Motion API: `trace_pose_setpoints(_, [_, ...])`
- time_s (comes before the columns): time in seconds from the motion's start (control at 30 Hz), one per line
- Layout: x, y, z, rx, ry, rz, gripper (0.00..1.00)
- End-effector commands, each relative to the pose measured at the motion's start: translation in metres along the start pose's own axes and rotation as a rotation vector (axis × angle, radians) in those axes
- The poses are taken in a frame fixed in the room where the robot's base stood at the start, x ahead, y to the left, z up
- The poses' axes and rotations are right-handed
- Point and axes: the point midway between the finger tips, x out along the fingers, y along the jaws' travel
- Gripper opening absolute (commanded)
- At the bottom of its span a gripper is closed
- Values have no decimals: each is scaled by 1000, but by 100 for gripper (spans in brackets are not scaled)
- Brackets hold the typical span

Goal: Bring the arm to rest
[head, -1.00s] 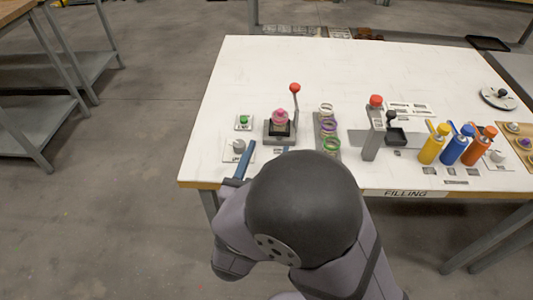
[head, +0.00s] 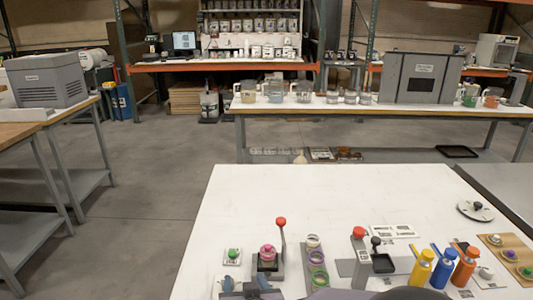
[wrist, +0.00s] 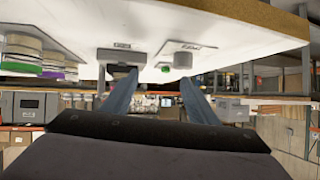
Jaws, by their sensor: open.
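My gripper (head: 245,285) shows at the bottom edge of the head view, near the front left of the white table (head: 225,205). Its two blue fingers are spread apart with nothing between them. In the wrist view, which is upside down, the gripper (wrist: 158,88) has both fingers pointing away with a clear gap between them. Most of my arm is below the head view's edge; only a dark part of it shows there.
To the right are a red-topped dispenser (head: 359,255) and yellow, blue and orange bottles (head: 421,268). The table's back half is mostly clear.

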Motion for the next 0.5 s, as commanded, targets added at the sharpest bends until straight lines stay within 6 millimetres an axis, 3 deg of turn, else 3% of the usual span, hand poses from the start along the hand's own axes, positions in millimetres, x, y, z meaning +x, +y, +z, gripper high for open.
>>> trace_pose_setpoints(0.07, [-5, 8, -2, -21, -70, -27, 54])
trace_pose_setpoints(0.27, [-29, 41, 16, -112, -296, -69, 54])
trace_pose_setpoints(0.5, [-88, 116, 50, -229, -616, -13, 54])
